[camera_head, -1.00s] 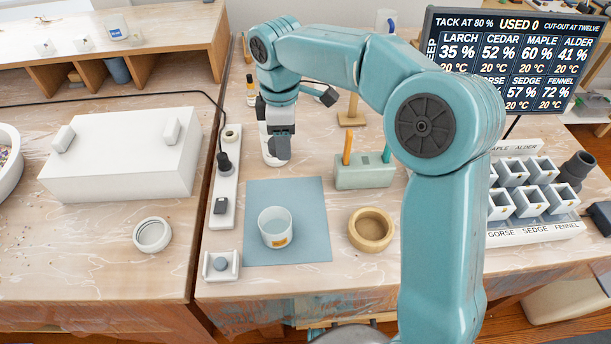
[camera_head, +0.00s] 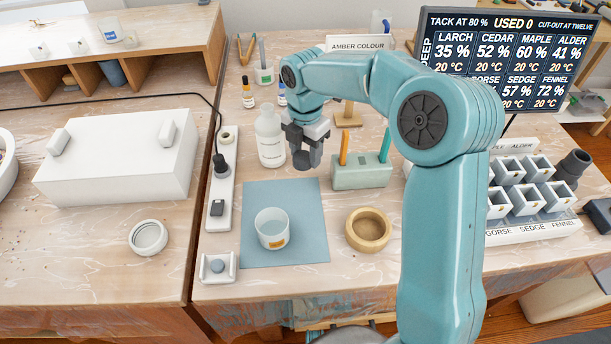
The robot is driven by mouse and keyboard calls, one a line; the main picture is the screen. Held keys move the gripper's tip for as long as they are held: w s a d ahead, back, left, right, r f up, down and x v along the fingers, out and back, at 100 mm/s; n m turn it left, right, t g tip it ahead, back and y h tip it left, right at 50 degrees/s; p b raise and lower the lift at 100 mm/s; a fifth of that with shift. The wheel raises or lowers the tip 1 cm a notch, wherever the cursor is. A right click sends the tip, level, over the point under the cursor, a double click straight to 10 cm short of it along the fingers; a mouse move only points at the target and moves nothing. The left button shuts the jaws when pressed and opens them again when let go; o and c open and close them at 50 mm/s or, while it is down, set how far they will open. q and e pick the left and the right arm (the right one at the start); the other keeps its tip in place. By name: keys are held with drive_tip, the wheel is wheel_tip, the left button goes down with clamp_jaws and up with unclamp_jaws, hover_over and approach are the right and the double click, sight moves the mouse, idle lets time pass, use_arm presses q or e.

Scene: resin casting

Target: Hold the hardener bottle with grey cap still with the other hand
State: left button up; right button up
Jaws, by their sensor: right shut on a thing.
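The hardener bottle (camera_head: 271,140), white with a printed label, stands upright behind the blue mat. No grey cap shows on its pale neck. My right gripper (camera_head: 307,160) is just right of the bottle, fingers pointing down and apart from its body. It is shut on a small grey piece that looks like the grey cap, mostly hidden by the fingers. My left gripper is not in view, and nothing of mine holds the bottle's body.
A clear cup (camera_head: 272,228) stands on the blue mat (camera_head: 308,252). A wooden bowl (camera_head: 368,230) and a pale green block (camera_head: 361,172) with upright sticks are to the right. A power strip (camera_head: 220,190) runs along the left. Small bottles (camera_head: 248,92) stand behind.

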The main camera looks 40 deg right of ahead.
sight(306, 181)
wheel_tip(306, 181, down, 7)
drive_tip(key=shift+f+b, duration=0.2)
drive_tip(key=shift+b, duration=0.3)
drive_tip(key=shift+f, duration=0.1)
drive_tip(key=shift+f, duration=0.15)
drive_tip(key=o, duration=1.2)
wheel_tip(306, 181, up, 12)
drive_tip(key=shift+r+p, duration=0.25)
drive_tip(key=shift+p, duration=0.8)
drive_tip(key=shift+a, duration=0.1)
